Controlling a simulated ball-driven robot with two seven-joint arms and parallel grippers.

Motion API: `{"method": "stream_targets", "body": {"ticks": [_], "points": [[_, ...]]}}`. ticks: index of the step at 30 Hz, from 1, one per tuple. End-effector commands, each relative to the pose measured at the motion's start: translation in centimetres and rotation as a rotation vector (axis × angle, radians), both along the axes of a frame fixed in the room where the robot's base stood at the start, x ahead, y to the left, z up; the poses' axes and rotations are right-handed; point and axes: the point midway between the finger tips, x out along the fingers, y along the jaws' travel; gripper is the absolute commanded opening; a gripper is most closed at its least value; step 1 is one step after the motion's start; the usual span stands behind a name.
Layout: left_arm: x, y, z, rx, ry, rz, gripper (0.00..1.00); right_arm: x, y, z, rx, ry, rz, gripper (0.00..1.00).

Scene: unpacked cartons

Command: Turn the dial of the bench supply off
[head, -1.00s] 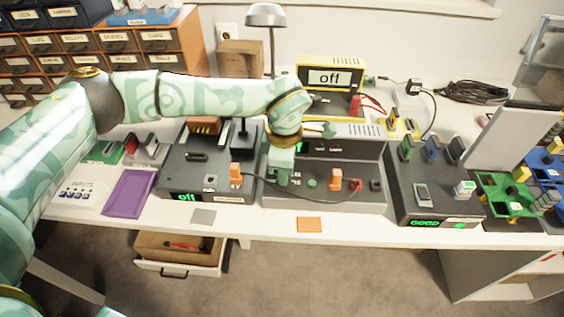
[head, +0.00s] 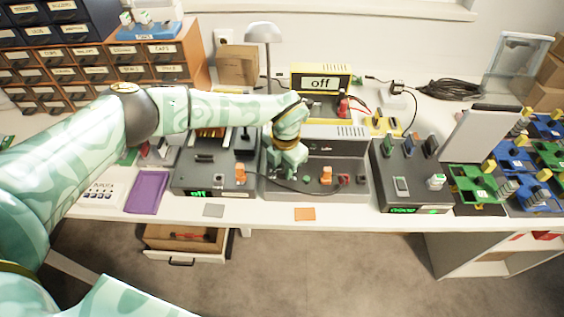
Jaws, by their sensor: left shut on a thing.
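The grey bench supply (head: 345,174) stands in the middle of the white table, with a sloped back panel and a low front deck. My left gripper (head: 284,172) reaches down onto the left part of its deck. It is shut, and its fingers cover what they hold, which by its place is the dial. The dial itself and the left part of the panel are hidden behind the gripper and wrist. An orange plug (head: 325,174) stands on the deck to the right. My right gripper is not in view.
A dark unit (head: 216,180) reading "off" stands close on the left. A yellow meter (head: 320,82) reading "off" is behind. A dark unit (head: 411,180) with several modules stands on the right. An orange card (head: 305,214) lies at the front edge; an open drawer (head: 184,240) hangs below.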

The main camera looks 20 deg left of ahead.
Motion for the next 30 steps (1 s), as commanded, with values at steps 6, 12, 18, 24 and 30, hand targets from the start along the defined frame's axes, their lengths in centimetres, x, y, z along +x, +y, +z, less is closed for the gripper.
{"method": "stream_targets", "body": {"ticks": [6, 12, 18, 24, 30], "points": [[0.1, 0.0, 0.3, 0.000, -0.004, 0.113, 0.07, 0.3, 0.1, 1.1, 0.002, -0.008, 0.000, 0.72], [0.1, 0.0, 0.1, 0.000, -0.003, 0.170, 0.07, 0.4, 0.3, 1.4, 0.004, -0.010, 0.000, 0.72], [0.1, 0.0, 0.1, 0.000, -0.003, 0.189, 0.07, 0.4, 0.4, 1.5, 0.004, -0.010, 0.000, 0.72], [0.1, 0.0, 0.1, 0.000, -0.003, 0.191, 0.07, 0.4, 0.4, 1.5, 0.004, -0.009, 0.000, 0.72], [0.1, 0.1, 0.1, 0.000, -0.002, 0.190, 0.49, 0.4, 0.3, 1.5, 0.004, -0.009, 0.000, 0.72]]}}
